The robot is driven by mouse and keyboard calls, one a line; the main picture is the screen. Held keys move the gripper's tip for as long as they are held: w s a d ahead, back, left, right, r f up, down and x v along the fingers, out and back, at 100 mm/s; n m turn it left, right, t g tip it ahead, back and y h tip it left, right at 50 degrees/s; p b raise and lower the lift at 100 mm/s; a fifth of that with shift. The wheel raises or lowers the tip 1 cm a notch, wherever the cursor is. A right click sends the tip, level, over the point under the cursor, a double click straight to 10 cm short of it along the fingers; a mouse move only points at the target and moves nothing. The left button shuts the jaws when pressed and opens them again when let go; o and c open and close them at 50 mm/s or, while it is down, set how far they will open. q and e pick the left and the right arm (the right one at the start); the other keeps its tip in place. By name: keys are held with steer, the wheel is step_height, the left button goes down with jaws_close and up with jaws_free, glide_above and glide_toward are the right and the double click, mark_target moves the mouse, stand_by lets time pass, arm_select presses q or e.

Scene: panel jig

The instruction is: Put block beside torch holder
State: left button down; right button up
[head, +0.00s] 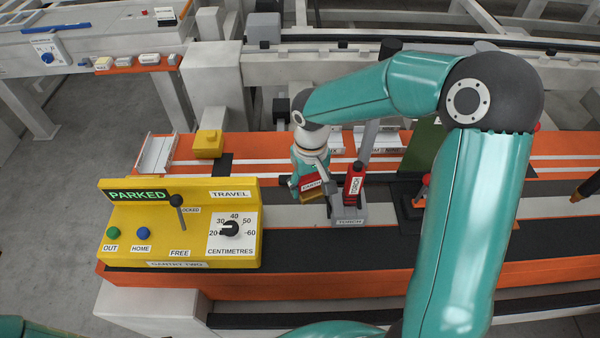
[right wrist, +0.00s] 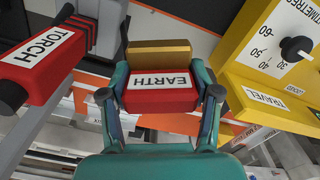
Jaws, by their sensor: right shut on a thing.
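The block (head: 311,185) is red with a white EARTH label and a brass-coloured part. My right gripper (right wrist: 160,94) is shut on it, with one finger on each side in the right wrist view. In the head view the block is just left of the torch holder (head: 349,212), a grey stand labelled TORCH. A red torch (head: 354,184) stands upright in the holder; it also shows at the left of the right wrist view (right wrist: 38,68). I cannot tell whether the block touches the surface below. My left gripper is out of view.
A yellow control panel (head: 185,245) marked PARKED stands left of the block, with a lever and a dial. A small yellow block (head: 208,145) sits behind it. A red-handled tool (head: 421,192) is right of the holder, partly behind my right arm. Dark strip (head: 310,248) in front is clear.

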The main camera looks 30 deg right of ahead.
steer(key=b, duration=0.3)
glide_above(307, 220)
steer(key=shift+w+f, duration=0.15)
steer(key=shift+f, duration=1.9)
step_height(307, 220, down, 4)
steer(key=b, duration=0.2)
steer(key=shift+b, duration=0.3)
steer(key=shift+f+b, duration=0.75)
steer(key=shift+f, duration=0.1)
steer(key=shift+f+b, duration=1.35)
steer(key=shift+f+b, duration=0.55)
steer(key=o, duration=1.6)
steer(key=shift+o, duration=0.2)
